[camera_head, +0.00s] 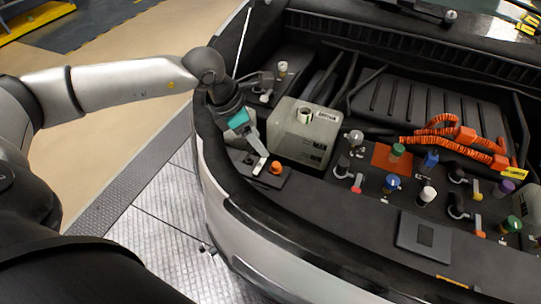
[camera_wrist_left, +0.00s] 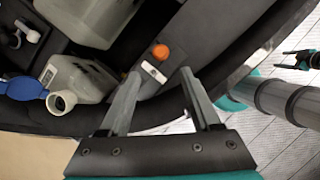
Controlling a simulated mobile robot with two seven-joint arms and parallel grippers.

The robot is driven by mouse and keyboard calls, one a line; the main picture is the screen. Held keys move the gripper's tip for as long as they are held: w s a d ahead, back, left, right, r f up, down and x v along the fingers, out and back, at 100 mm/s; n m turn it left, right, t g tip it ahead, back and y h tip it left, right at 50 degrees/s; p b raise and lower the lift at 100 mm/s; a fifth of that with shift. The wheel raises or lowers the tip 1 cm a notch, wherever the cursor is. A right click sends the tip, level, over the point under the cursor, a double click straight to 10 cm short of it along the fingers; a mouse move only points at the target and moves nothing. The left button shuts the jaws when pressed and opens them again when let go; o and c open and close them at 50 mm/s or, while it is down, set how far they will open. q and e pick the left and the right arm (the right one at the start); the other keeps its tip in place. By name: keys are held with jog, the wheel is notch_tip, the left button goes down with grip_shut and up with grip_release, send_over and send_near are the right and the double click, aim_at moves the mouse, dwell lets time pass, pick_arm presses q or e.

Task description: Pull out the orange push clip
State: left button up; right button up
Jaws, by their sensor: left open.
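The orange push clip (camera_head: 276,167) has a round orange head and sits on a dark panel at the front left of the engine bay. It also shows in the left wrist view (camera_wrist_left: 160,52), just beyond the fingertips. My left gripper (camera_head: 262,164) reaches in over the fender, beside the clip on its left. The clip's stem is hidden in the panel.
A pale coolant reservoir (camera_head: 304,132) stands right behind the clip. Several coloured caps and connectors, such as a blue cap (camera_head: 392,182), fill the panel to the right. Orange cables (camera_head: 455,140) lie farther back. The curved front edge (camera_head: 240,205) borders the panel.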

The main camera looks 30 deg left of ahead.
aim_at(277, 164)
pick_arm(q)
jog(key=x, duration=1.1)
jog(key=shift+d+b, duration=0.15)
jog(key=shift+b, duration=0.2)
grip_shut()
dwell(0.3)
jog(key=shift+r+p, duration=0.3)
jog(key=shift+r, duration=0.1)
dwell(0.5)
jog(key=shift+r+p, duration=1.6)
jog(key=shift+r, duration=0.4)
